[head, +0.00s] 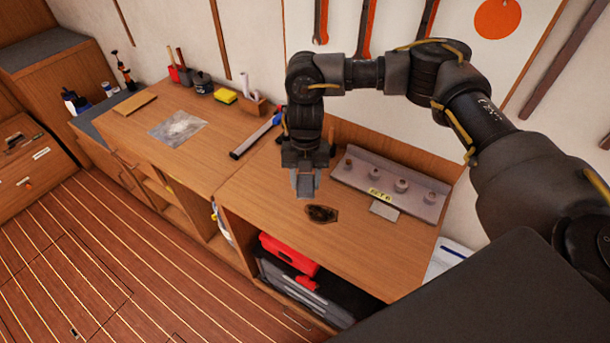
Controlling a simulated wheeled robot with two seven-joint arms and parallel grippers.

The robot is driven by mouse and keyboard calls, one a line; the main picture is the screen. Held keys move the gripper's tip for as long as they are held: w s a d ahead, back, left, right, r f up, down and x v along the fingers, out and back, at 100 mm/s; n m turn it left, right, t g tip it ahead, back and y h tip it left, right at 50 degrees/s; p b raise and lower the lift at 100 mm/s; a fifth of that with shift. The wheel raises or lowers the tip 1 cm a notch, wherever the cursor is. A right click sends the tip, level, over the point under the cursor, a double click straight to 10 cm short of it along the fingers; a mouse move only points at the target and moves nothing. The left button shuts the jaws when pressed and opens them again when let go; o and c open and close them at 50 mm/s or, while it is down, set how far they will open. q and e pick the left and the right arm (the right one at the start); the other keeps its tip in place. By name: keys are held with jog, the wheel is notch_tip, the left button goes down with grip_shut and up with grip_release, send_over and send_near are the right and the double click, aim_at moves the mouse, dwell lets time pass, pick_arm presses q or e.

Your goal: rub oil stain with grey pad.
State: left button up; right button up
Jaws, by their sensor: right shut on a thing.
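The oil stain (321,213) is a dark brown, uneven patch on the wooden bench top, near its front edge. My right gripper (306,186) points down just above and behind the stain, slightly to its left. It is shut on a grey piece that looks like the grey pad (306,190), mostly hidden by the fingers. I cannot tell whether the pad touches the bench. My left gripper is not in view.
A grey metal rack (388,185) with several round pieces stands right of the gripper. A small flat grey piece (384,210) lies before it. A blue-and-black tool (256,136) lies left.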

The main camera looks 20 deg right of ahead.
jog(key=shift+w+f+n, duration=0.1)
jog(key=shift+n, duration=0.4)
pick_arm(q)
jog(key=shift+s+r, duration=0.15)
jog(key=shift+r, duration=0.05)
pick_arm(e)
jog(key=shift+d+f+n, duration=0.1)
jog(key=shift+n, duration=0.3)
